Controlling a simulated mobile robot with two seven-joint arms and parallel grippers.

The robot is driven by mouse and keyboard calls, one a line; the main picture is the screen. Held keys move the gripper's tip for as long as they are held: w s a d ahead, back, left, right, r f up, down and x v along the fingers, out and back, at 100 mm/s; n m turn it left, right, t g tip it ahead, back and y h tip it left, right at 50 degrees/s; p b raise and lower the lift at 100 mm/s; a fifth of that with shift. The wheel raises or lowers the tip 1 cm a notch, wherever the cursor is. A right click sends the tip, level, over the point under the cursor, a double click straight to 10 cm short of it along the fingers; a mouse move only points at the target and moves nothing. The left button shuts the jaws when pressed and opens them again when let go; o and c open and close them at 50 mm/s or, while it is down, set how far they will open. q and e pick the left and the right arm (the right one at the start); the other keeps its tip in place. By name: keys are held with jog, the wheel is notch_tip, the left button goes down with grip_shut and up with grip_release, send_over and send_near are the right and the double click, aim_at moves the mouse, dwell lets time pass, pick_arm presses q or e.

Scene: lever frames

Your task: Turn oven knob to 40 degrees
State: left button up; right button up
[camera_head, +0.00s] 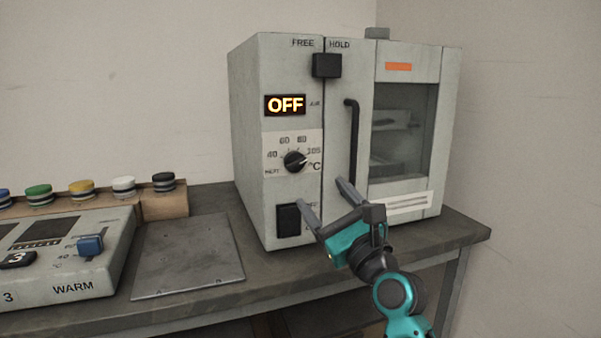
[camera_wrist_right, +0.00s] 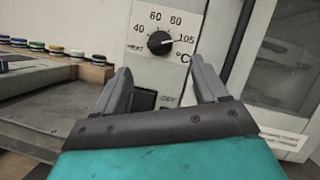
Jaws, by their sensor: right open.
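The oven (camera_head: 345,210) is a grey box on the bench, with a display (camera_head: 286,105) reading OFF. Its black round knob (camera_head: 294,161) sits on a white dial plate marked 40, 60, 80, 105 and °C. In the right wrist view the knob (camera_wrist_right: 160,42) has its white pointer line toward the 105 side. My right gripper (camera_head: 325,204) is open and empty, in front of the oven, below and right of the knob in the head view. In the wrist view its two fingers (camera_wrist_right: 160,82) point toward the panel below the knob, apart from it. My left gripper is not seen.
A black switch (camera_head: 327,65) sits under FREE and HOLD. Another black switch (camera_head: 288,220) is low on the panel. A vertical black handle (camera_head: 352,142) stands beside the windowed door. A metal plate (camera_head: 187,256), a WARM unit (camera_head: 62,262) and several capped jars lie left.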

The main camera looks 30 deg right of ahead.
aim_at(298, 166)
jog(key=x, duration=0.8)
jog(key=shift+w+a+b, duration=0.1)
jog(key=shift+w+b, duration=0.05)
jog(key=shift+b, duration=0.2)
jog(key=shift+w+r, duration=0.15)
jog(key=shift+w, duration=0.25)
jog(key=c, duration=1.1)
jog(key=shift+o, duration=0.2)
